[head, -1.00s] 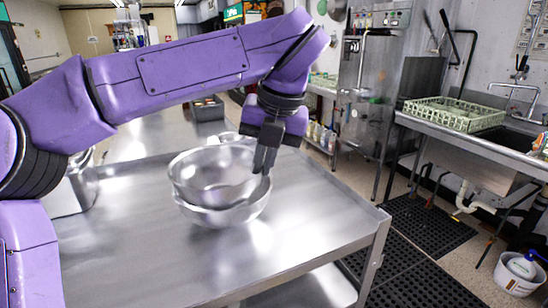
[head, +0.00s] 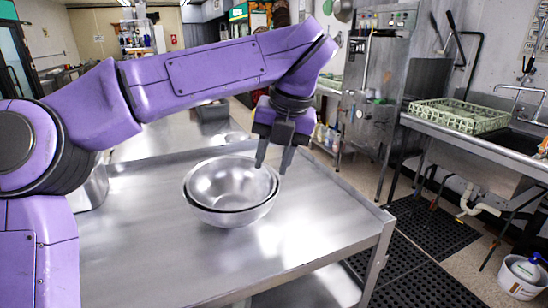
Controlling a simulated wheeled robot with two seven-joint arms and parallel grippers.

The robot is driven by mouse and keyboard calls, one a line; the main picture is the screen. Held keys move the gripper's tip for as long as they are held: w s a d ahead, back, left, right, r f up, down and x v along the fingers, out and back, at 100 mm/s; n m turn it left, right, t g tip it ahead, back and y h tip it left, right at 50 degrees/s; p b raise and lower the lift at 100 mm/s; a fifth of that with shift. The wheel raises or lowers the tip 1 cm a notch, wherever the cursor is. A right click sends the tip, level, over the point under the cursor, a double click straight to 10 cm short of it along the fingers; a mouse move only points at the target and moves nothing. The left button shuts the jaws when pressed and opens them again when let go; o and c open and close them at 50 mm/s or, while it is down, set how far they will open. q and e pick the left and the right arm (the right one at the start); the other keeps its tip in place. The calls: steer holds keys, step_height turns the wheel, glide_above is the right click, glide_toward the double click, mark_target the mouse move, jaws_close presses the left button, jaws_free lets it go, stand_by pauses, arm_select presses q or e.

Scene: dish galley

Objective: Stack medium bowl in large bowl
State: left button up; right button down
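The medium bowl (head: 231,184), a shiny steel bowl, sits nested inside the large bowl (head: 232,217) on the steel table. The large bowl's outer wall and rim show around and below it. My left gripper (head: 273,165) is above the right rim of the bowls with its two fingers spread apart and nothing between them. Its fingertips are close to the rim; whether one touches it I cannot tell. My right gripper is not in view.
The steel table (head: 140,254) is clear in front and to the right of the bowls. A steel container (head: 91,190) stands at the left behind my arm. A green rack (head: 458,116) sits on the counter at the right.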

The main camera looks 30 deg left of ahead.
arm_select(q)
steer(key=shift+s+r, duration=0.1)
steer(key=shift+s, duration=0.1)
steer(key=shift+d+r, duration=0.1)
steer(key=shift+r, duration=0.25)
steer(key=p+v, duration=0.3)
steer(key=v, duration=0.6)
steer(key=shift+r, duration=0.4)
steer(key=shift+d, duration=0.2)
